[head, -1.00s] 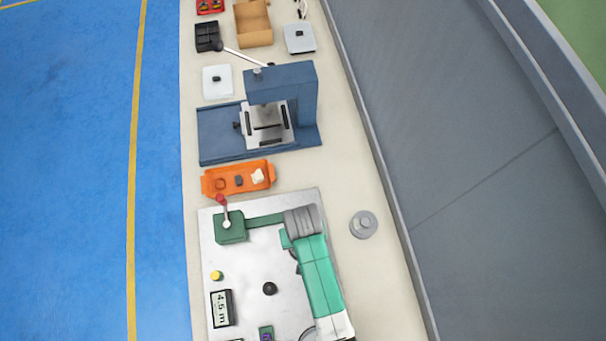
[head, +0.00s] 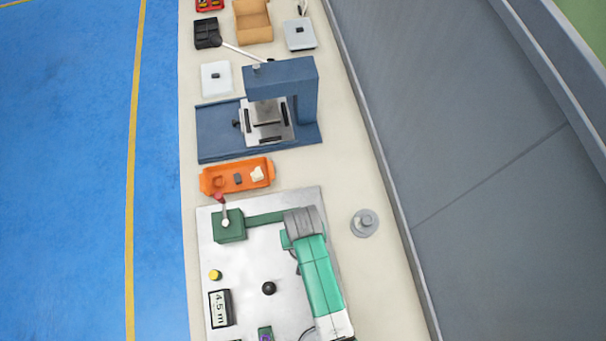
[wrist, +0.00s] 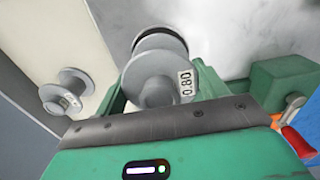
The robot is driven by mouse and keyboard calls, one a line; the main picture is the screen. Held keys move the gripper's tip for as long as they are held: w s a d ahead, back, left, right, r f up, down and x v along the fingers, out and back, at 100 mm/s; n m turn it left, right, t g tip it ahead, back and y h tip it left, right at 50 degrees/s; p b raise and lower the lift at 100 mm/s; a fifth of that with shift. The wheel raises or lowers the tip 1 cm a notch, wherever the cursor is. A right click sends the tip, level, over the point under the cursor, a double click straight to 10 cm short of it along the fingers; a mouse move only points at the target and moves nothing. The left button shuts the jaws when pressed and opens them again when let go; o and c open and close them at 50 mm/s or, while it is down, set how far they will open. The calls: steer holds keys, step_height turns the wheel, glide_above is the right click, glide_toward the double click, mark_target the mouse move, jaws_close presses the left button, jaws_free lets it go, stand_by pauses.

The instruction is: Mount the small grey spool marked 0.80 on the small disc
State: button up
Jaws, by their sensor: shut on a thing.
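In the wrist view, the small grey spool marked 0.80 (wrist: 150,84) sits between the green fingers of my gripper (wrist: 160,72), which is shut on it. Its white label faces the camera. A dark round rim (wrist: 162,38) shows at the spool's far end; I cannot tell whether it belongs to the small disc or whether the spool touches it. In the head view, my green arm reaches over the winder plate (head: 265,250) and hides the held spool. A second grey spool (head: 364,223) stands on the bench to the right, also in the wrist view (wrist: 66,92).
The winder has a green block (head: 229,227) with a red-knobbed lever (head: 219,198), a black knob (head: 269,288), a yellow button (head: 215,275) and a display (head: 220,308). Behind stand an orange tray (head: 207,183) and a blue press (head: 300,82). Bench right of the press is clear.

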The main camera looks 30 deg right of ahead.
steer(key=shift+f+b, duration=0.35)
steer(key=shift+f, duration=0.35)
steer(key=o, duration=1.1)
steer(key=shift+c, duration=0.2)
steer(key=shift+r, duration=0.1)
step_height(320, 180, up, 8)
steer(key=shift+f+p, duration=0.2)
steer(key=shift+p, duration=0.25)
